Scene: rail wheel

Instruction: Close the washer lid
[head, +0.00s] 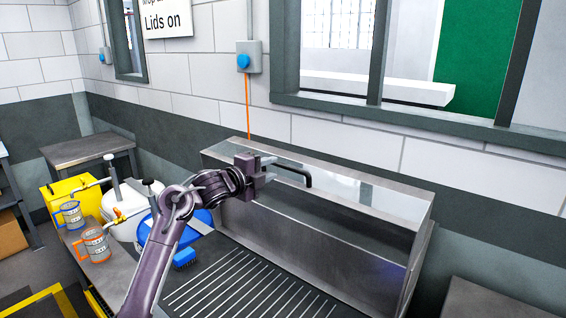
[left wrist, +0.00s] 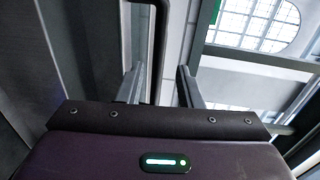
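The washer lid (head: 330,235) is a grey metal box-like cover. It stands raised at the back of the ribbed washer basin (head: 250,285), with a shiny upper face. A black bar handle (head: 296,171) sticks out from that upper face. My left gripper (head: 268,170) is at the left end of the handle. In the left wrist view its two fingers (left wrist: 160,85) are apart, and the black handle (left wrist: 160,35) runs down into the gap between them. I cannot tell if either finger touches it. My right gripper is not in view.
A tiled wall with a window frame (head: 400,112) rises close behind the washer.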

